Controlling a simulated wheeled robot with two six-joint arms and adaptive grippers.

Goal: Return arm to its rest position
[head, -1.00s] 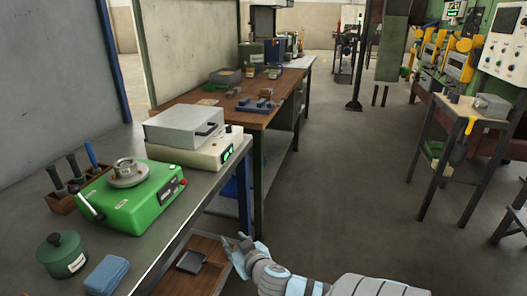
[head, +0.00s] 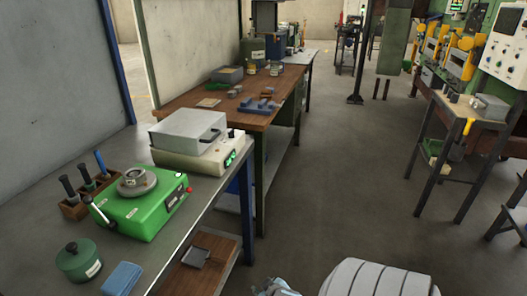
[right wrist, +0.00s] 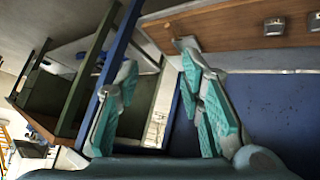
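My right arm comes in at the bottom of the head view, right of the steel bench (head: 200,215), with only a white upper link and a small piece of the forearm showing. My right gripper (right wrist: 160,65) is cut off there but shows in the right wrist view. Its two teal-padded fingers stand apart with nothing between them. Behind them are a blue panel, a brown wooden shelf and dark green and blue frame legs. My left gripper is in neither view.
On the steel bench are a green device (head: 145,208), a grey-lidded box (head: 188,130), a green pot (head: 78,262) and a blue block (head: 122,279). A low wooden shelf (head: 215,246) holds a grey pan (head: 196,257). A side table (head: 468,108) stands right. The floor between is clear.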

